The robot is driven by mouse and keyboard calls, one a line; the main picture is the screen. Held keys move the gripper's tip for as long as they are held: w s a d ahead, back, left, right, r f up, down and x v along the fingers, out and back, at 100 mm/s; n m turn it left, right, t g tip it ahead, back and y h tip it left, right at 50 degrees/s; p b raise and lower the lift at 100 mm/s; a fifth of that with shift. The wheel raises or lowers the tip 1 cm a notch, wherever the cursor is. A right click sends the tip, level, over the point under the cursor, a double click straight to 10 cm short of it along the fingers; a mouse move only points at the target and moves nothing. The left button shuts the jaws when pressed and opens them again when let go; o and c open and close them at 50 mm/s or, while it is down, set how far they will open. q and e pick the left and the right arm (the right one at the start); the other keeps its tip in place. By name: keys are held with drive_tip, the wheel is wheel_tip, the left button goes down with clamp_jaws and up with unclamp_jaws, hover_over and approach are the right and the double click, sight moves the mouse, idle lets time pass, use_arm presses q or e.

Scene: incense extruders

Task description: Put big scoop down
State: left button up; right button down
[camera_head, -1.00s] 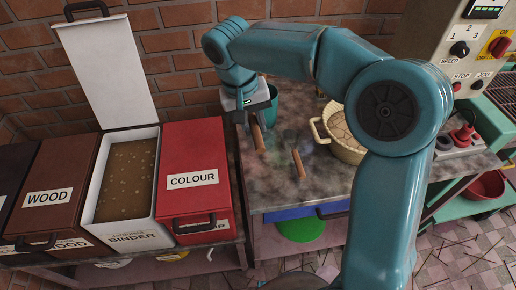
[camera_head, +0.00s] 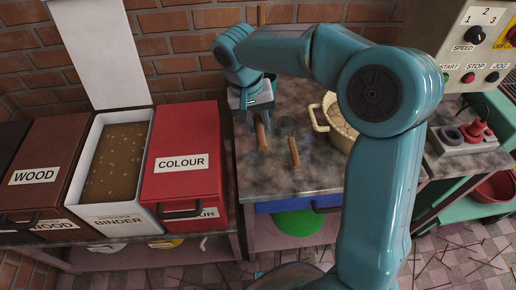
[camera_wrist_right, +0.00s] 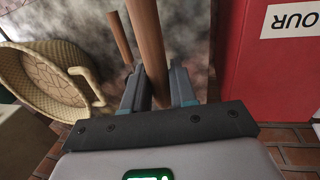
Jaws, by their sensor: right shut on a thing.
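My right gripper (camera_head: 257,116) is low over the worktable, right of the red box. It is shut on a wooden handle, taken as the big scoop's (camera_head: 262,136). In the right wrist view the handle (camera_wrist_right: 148,35) runs up between the fingers of my right gripper (camera_wrist_right: 158,88). The scoop's bowl is hidden, and I cannot tell whether it touches the table. A second wooden handle (camera_head: 294,152) lies just to the right, apart from the first; it also shows in the wrist view (camera_wrist_right: 121,36). My left gripper is not in view.
The grey worktable (camera_head: 275,183) has bare room at its front. A woven basket (camera_head: 318,120) stands to the right, partly behind my arm. The red COLOUR box (camera_head: 187,135) is close on the left, beside the open BINDER box (camera_head: 83,140). A control panel (camera_head: 470,45) stands at right.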

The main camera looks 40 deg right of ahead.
wheel_tip(320, 180, down, 12)
drive_tip(key=shift+w+r+b, duration=0.1)
drive_tip(key=shift+r+b, duration=0.15)
drive_tip(key=shift+b, duration=0.05)
drive_tip(key=shift+r, duration=0.1)
drive_tip(key=c, duration=1.3)
unclamp_jaws()
drive_tip(key=shift+f, duration=0.25)
drive_tip(key=o, duration=0.4)
drive_tip(key=shift+r, duration=0.1)
